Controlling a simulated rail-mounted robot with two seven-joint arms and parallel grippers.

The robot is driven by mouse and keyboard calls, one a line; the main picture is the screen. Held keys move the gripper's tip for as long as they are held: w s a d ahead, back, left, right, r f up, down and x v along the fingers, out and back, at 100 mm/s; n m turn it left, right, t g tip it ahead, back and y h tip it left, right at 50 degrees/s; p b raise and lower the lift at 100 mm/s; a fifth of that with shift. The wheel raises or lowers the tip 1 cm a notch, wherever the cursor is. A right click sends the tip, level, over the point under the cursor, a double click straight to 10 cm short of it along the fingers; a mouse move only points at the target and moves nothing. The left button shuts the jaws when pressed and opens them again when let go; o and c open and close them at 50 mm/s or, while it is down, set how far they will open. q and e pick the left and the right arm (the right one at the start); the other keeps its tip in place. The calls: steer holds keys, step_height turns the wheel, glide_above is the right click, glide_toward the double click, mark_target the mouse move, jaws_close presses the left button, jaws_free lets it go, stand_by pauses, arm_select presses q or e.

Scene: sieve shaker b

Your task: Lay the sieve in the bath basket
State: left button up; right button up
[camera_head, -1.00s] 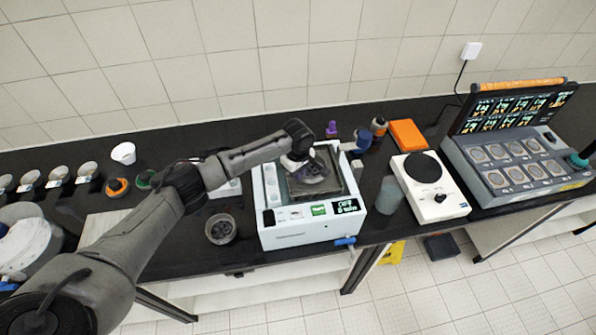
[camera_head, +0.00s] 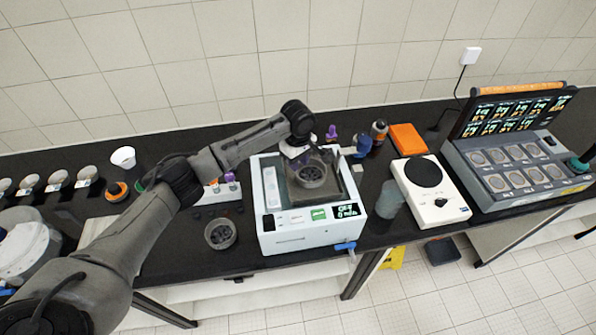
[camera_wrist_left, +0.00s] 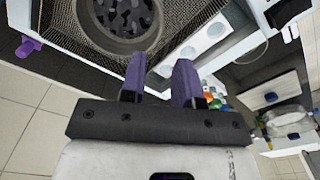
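The sieve (camera_head: 311,174), a round grey pan with dark pieces inside, lies in the bath basket (camera_head: 335,192) of the white bath. In the left wrist view the sieve (camera_wrist_left: 122,18) rests on the mesh of the basket (camera_wrist_left: 185,12). My left gripper (camera_head: 299,158) is at the back edge of the bath, close behind the sieve. In the left wrist view its two purple fingers (camera_wrist_left: 158,75) stand apart with nothing between them, clear of the sieve. My right gripper is in neither view.
Another round pan (camera_head: 220,233) stands on the black bench left of the bath. A grey cup (camera_head: 390,195) and a white plate device (camera_head: 430,190) are to the right. Purple (camera_head: 331,133) and blue (camera_head: 362,142) items stand behind.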

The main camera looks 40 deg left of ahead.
arm_select(q)
steer(key=shift+r, duration=2.4)
